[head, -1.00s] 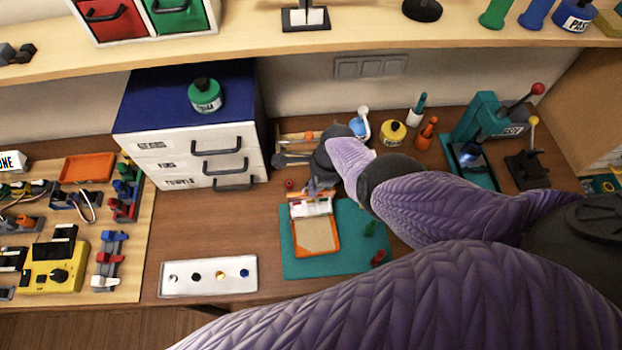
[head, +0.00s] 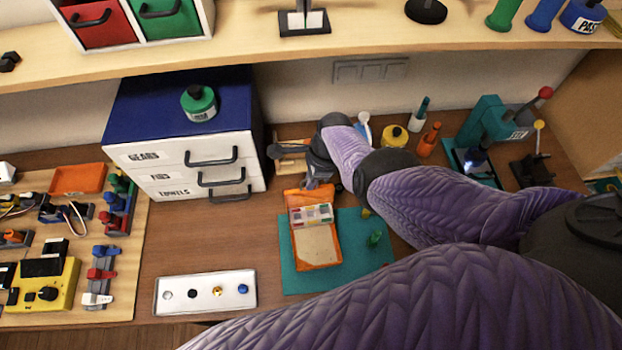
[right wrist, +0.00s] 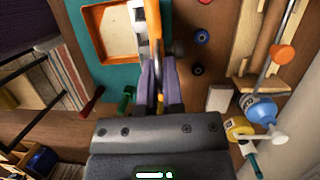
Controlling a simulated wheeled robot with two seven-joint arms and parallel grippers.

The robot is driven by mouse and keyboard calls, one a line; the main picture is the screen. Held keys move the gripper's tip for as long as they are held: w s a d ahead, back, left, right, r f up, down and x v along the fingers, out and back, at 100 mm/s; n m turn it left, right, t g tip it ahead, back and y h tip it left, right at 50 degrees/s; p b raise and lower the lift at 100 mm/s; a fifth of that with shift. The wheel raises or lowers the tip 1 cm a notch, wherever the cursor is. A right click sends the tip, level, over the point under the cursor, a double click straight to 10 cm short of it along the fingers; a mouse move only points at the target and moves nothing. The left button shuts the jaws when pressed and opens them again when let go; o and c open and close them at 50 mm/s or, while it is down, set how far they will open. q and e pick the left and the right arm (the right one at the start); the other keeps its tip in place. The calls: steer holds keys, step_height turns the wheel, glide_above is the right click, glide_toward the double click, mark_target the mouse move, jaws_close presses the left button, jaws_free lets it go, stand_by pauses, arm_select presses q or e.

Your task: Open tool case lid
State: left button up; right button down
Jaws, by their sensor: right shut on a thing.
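The tool case (head: 317,245) is a shallow orange tray with a beige inside, lying on a green mat (head: 355,280). Its orange lid (head: 300,194) is raised at the back edge and leans away from the tray. A pale strip with small coloured pieces (head: 312,214) shows between tray and lid. My right gripper (head: 317,184) is at the lid, with its fingers partly hidden. In the right wrist view my right gripper (right wrist: 158,72) is shut on the orange lid (right wrist: 153,32), which appears edge-on. The case's tray (right wrist: 112,30) shows beside it. My left gripper is not in view.
A drawer cabinet (head: 187,166) stands left of the case. A white tray with small round parts (head: 206,292) lies at front left. A green piece (head: 375,239) lies on the mat. A green press (head: 482,130) and bottles stand to the right. A shelf (head: 230,50) runs above.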

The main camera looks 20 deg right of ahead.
steer(key=c, duration=0.8)
jaws_free()
steer(key=shift+r, duration=0.1)
steer(key=p+v, duration=0.7)
steer(key=v, duration=0.2)
steer(key=shift+d+r+p, duration=0.15)
steer(key=shift+r+p, duration=0.2)
